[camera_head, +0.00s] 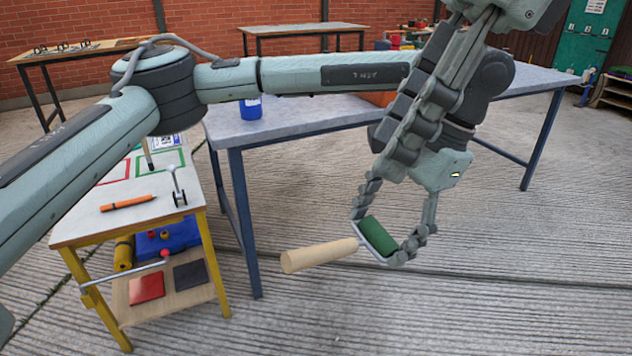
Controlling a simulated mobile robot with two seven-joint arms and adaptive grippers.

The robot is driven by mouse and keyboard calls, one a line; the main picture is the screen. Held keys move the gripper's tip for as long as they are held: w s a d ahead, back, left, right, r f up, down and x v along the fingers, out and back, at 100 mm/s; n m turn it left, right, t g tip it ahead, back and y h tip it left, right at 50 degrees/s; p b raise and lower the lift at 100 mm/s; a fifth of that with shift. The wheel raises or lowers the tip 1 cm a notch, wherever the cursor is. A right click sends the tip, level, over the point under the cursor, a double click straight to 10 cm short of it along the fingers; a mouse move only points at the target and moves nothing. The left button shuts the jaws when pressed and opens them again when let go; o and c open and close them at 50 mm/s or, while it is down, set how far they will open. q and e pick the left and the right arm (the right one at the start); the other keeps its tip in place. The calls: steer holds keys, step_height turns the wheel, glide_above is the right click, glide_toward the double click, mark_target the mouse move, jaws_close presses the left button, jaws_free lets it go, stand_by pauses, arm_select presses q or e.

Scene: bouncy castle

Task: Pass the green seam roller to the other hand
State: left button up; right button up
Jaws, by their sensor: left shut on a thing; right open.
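The green seam roller (378,235) has a green cylinder in a light metal frame and a pale wooden handle (318,256) pointing left. My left gripper (380,238) is shut on it at the green roller end, with its fingers on either side. It is held in the air, right of the small workbench, with the handle free. My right gripper (393,146) comes down from the top right edge, close to the camera, open and empty. Its fingers overlap my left wrist in the picture and lie above the roller; the depth between them is hard to tell.
A small yellow-legged workbench (88,230) at left carries an orange tool (127,202) and a small metal roller tool (177,186). A grey table (300,118) with a blue container (251,108) stands behind my arms. Ribbed floor is clear at lower right.

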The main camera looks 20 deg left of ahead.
steer(key=a+f+n+h, duration=0.1)
steer(key=a+f+n, duration=0.1)
steer(key=a+f, duration=0.1)
steer(key=n+t+h, duration=0.2)
steer(key=n+h, duration=0.3)
steer(key=n, duration=0.1)
glide_toward(335, 242)
steer(key=shift+s+r, duration=0.25)
steer(key=shift+s, duration=0.3)
steer(key=shift+w+a+f+n+t+h, duration=0.2)
steer(key=shift+f+n+t+h, duration=0.15)
steer(key=shift+n, duration=0.25)
steer(key=x, duration=1.2)
steer(key=shift+w+a, duration=0.1)
arm_select(q)
steer(key=shift+s, duration=0.1)
arm_select(e)
jaws_close()
arm_select(q)
steer(key=o, duration=1.6)
arm_select(e)
steer(key=shift+r, duration=0.1)
arm_select(q)
steer(key=shift+o, duration=0.2)
